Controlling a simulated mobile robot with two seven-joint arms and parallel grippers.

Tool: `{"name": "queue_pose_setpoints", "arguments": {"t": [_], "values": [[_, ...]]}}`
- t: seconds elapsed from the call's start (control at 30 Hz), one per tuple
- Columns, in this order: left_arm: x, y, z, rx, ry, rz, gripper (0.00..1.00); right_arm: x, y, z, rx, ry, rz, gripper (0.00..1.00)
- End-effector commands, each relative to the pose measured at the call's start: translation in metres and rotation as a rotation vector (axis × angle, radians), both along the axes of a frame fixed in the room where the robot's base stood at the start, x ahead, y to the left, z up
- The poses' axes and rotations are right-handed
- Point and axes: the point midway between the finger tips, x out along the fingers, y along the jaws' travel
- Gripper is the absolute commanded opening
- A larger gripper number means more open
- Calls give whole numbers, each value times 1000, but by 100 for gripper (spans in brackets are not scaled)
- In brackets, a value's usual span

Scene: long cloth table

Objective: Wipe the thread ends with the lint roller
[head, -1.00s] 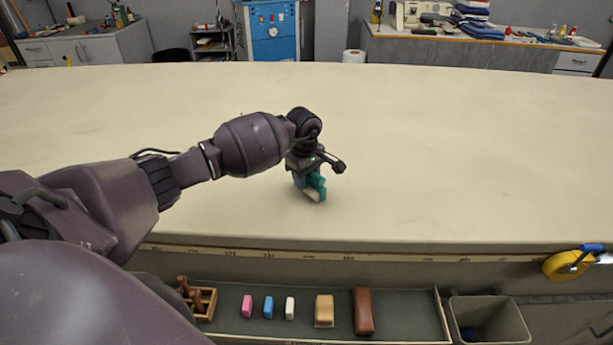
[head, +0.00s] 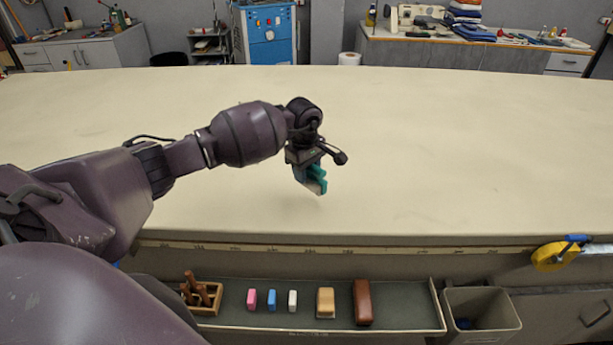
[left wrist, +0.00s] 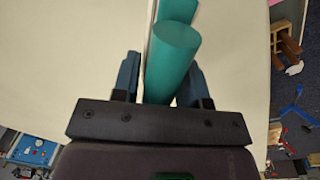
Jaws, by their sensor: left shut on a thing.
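My left gripper (head: 308,176) is above the near middle of the cloth table (head: 440,160), pointing down. It is shut on the lint roller (head: 319,173), whose teal handle shows beside the fingers. A small pale part shows at the roller's lower end; whether it touches the cloth I cannot tell. In the left wrist view the thick teal handle (left wrist: 172,58) stands between the two fingers. I can make out no thread ends on the cloth. My right gripper is not in view.
Below the table's front edge is a tray (head: 420,318) with pink, blue, white, tan and brown blocks and a wooden rack (head: 205,300). A grey bin (head: 480,300) stands to its right. A yellow tape measure (head: 548,257) is at the right edge. The tabletop is otherwise clear.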

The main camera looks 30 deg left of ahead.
Motion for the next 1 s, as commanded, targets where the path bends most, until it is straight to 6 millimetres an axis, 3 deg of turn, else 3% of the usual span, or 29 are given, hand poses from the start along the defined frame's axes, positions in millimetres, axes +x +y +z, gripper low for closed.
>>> {"name": "queue_pose_setpoints", "arguments": {"t": [0.33, 0.63, 1.0], "values": [[1, 2, 32, 1, -1, 8, 10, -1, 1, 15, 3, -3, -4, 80], [0, 1, 34, 0, 0, 9, 10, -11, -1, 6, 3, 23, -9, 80], [1, 1, 34, 0, -1, 9, 10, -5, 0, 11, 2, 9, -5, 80]]}}
